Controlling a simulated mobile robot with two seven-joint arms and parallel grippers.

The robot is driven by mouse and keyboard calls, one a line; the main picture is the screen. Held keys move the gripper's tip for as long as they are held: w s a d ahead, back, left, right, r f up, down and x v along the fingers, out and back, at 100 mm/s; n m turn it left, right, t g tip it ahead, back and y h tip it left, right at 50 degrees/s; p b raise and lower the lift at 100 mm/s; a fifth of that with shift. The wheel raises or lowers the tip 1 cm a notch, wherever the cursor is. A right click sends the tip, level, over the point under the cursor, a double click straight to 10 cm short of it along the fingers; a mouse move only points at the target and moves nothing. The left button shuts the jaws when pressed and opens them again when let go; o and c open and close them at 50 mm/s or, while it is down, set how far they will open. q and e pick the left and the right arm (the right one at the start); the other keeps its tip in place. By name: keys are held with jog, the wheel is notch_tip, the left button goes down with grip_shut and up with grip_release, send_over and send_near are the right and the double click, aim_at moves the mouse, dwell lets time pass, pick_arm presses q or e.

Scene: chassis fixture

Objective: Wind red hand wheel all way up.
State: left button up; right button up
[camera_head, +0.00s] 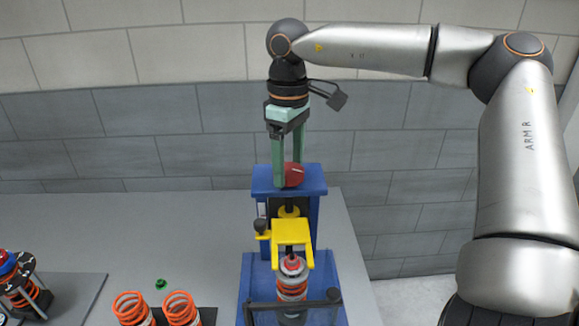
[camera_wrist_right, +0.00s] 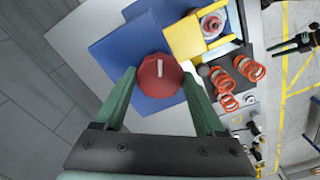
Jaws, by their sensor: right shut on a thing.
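The red hand wheel (camera_head: 294,175) sits on top of the blue press frame (camera_head: 262,181). In the right wrist view the wheel (camera_wrist_right: 160,76) is faceted, with a pale mark on its top. My right gripper (camera_head: 288,180) comes down from above with its green fingers on either side of the wheel, shut on it. The fingers also show in the right wrist view (camera_wrist_right: 160,80). Below the wheel, a yellow bracket (camera_head: 291,232) stands just above a coil-spring strut (camera_head: 292,285) with a red top.
Two orange springs (camera_head: 180,307) stand on a dark plate at the front left. A small green part (camera_head: 160,283) lies on the grey table (camera_head: 200,225). A strut assembly (camera_head: 20,280) is at the far left. A dark guard bar (camera_head: 290,303) crosses the press front.

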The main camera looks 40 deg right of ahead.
jog(key=o, duration=1.3)
jog(key=m, duration=0.6)
jog(key=shift+m, duration=0.3)
jog(key=m, duration=0.7)
jog(key=m+b, duration=0.1)
jog(key=m, duration=0.9)
jog(key=shift+m+b, duration=0.3)
jog(key=shift+b, duration=0.1)
jog(key=m, duration=0.3)
